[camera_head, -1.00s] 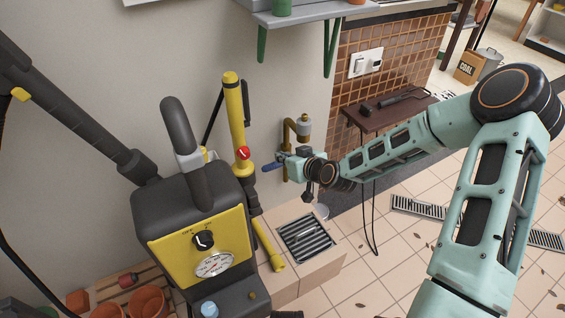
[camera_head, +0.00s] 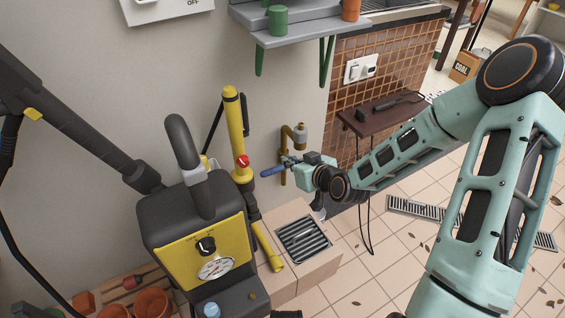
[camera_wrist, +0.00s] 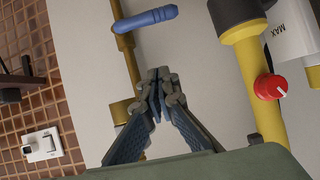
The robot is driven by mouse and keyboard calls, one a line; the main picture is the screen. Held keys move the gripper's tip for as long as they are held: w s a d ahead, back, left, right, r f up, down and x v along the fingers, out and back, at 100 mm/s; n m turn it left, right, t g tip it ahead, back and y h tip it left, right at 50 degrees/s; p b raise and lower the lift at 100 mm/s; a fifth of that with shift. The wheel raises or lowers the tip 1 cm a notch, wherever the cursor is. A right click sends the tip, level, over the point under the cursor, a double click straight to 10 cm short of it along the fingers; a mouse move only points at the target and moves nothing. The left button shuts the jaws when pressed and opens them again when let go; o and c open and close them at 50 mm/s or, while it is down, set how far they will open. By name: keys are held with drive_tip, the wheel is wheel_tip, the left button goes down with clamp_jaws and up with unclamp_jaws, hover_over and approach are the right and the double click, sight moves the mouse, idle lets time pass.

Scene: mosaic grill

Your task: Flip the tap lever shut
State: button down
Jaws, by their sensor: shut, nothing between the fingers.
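The tap is a brass pipe (camera_head: 284,148) on the wall with a blue lever (camera_head: 272,171) sticking out to the left near its lower end. In the wrist view the blue lever (camera_wrist: 146,19) lies crosswise to the brass pipe (camera_wrist: 131,62). My gripper (camera_head: 289,160) is just right of the lever in the head view and partly hides the pipe behind it. In the wrist view my gripper (camera_wrist: 160,76) is shut and empty, its tips below the lever with a visible gap. I cannot tell the depth between them.
A black and yellow pressure washer (camera_head: 215,235) stands left of the tap, with a yellow lance (camera_head: 236,125) bearing a red knob (camera_wrist: 269,87). A drain grate (camera_head: 303,240) lies below. A shelf (camera_head: 300,24) is above and a small brown side shelf (camera_head: 375,122) is right.

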drive_tip(key=b, duration=0.2)
hover_over(276, 172)
drive_tip(key=f, duration=0.5)
drive_tip(key=shift+w+a, duration=0.3)
drive_tip(key=shift+w, duration=0.1)
drive_tip(key=shift+s+d+f+b, duration=0.15)
drive_tip(key=shift+s+f+b, duration=0.05)
drive_tip(key=shift+f, duration=0.45)
drive_tip(key=shift+s+d+f+b, duration=0.15)
drive_tip(key=shift+s+f+b, duration=0.05)
drive_tip(key=shift+f, duration=0.4)
drive_tip(key=shift+s+f, duration=0.15)
drive_tip(key=shift+f, duration=0.4)
